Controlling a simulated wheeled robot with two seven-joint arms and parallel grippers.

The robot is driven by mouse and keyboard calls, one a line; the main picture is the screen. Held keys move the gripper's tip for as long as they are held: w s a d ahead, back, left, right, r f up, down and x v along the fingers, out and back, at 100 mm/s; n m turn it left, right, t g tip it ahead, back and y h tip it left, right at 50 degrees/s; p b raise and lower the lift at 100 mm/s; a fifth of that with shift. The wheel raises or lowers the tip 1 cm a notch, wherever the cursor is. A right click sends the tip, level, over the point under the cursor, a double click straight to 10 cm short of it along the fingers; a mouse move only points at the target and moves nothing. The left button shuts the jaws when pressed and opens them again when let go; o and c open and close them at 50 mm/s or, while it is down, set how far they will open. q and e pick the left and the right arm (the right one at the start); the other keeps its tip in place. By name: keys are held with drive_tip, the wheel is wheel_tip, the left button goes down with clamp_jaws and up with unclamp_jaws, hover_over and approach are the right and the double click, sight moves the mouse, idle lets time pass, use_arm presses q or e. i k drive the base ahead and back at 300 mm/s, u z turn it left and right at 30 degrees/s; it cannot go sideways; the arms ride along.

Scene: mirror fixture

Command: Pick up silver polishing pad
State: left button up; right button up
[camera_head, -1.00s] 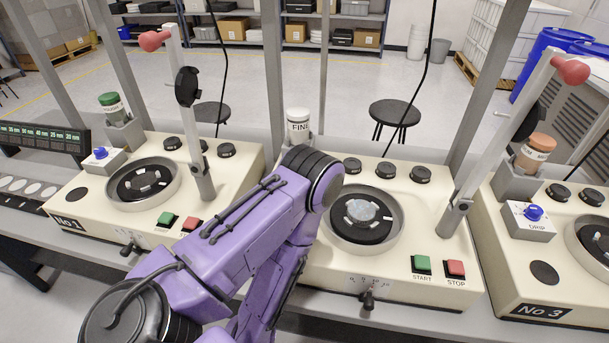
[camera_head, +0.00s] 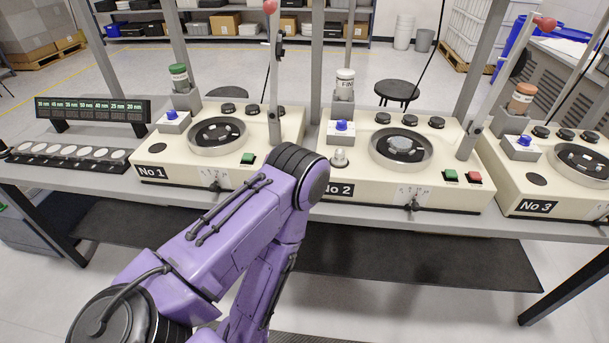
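A small silver piece with a knob-like top (camera_head: 340,158) stands on the front left of machine No 2 (camera_head: 465,200); it may be the silver polishing pad, but I cannot tell for sure. A pale grey disc (camera_head: 404,143) lies in the round bowl of the same machine. Several silvery discs (camera_head: 70,152) lie in a row on a black tray at the left. My purple arm comes in from the lower left, its bend just left of the small silver piece, and its lower links run down out of frame. Neither gripper shows.
Machine No 1 (camera_head: 190,175) stands left and machine No 3 (camera_head: 575,195) right on the same bench. Upright lever arms (camera_head: 478,130) and posts rise among them. Bottles (camera_head: 345,85) stand behind.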

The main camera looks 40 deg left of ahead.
sight(339, 159)
drive_tip(key=k, duration=0.85)
drive_tip(key=u, duration=0.45)
drive_tip(key=i, duration=0.95)
